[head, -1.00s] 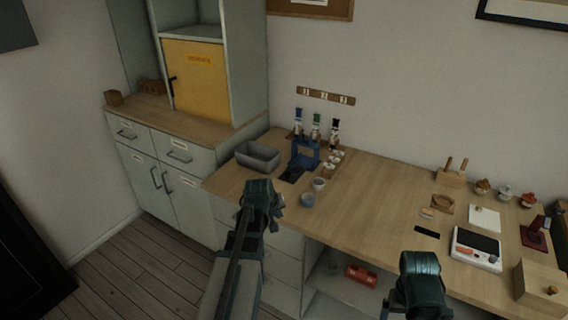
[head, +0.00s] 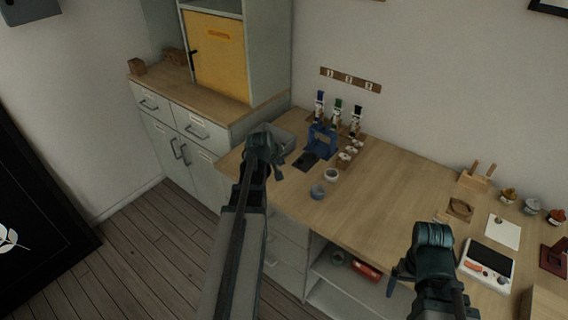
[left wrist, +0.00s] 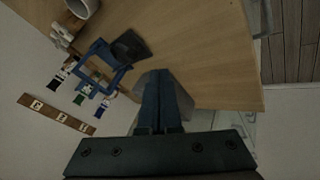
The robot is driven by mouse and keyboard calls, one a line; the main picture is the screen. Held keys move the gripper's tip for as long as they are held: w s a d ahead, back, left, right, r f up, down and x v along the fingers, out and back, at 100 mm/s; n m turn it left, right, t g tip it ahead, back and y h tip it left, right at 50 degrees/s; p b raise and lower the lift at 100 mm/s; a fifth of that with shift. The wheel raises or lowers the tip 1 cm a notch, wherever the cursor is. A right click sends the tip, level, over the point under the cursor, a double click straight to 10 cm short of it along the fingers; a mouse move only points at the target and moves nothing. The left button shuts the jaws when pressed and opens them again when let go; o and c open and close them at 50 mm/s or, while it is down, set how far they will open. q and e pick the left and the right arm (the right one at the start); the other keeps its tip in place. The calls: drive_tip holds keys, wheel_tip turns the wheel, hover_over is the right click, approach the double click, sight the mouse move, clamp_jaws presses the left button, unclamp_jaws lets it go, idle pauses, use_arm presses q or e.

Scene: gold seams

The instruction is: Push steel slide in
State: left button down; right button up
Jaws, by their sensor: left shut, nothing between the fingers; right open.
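I cannot make out a steel slide for certain. A blue frame (head: 321,138) stands on the wooden counter (head: 375,205), with a dark plate (head: 305,162) in front of it; the left wrist view also shows the frame (left wrist: 96,54) and the plate (left wrist: 131,47). My left gripper (head: 277,173) is shut and empty, left of the dark plate and in front of the grey tray (head: 286,141). In the left wrist view its fingers (left wrist: 161,88) are together, over part of the tray. My right gripper (head: 394,285) is open, low at the counter's front edge.
Small cups (head: 331,175) sit near the counter's front edge. A white scale (head: 487,262) and a wooden holder (head: 477,177) are at right. The middle of the counter is clear.

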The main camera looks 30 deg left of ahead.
use_arm(q)
drive_tip(key=b+x, duration=0.5)
drive_tip(key=x, duration=0.3)
drive_tip(key=shift+f+b, duration=0.2)
drive_tip(key=shift+b, duration=0.15)
drive_tip(key=shift+w+d+r, duration=0.1)
drive_tip(key=shift+w+d, duration=0.15)
drive_tip(key=shift+w, duration=0.3)
drive_tip(key=shift+w+d+r, duration=0.1)
drive_tip(key=shift+w+d, duration=0.15)
drive_tip(key=shift+w, duration=0.25)
drive_tip(key=shift+w+d, duration=0.45)
drive_tip(key=shift+w, duration=0.25)
approach(308, 157)
drive_tip(key=w+f, duration=0.1)
drive_tip(key=w, duration=0.1)
drive_tip(key=w+f, duration=0.1)
drive_tip(key=w, duration=0.1)
drive_tip(key=w+a+f, duration=0.1)
drive_tip(key=w, duration=0.1)
drive_tip(key=shift+f, duration=0.25)
drive_tip(key=shift+s, duration=0.1)
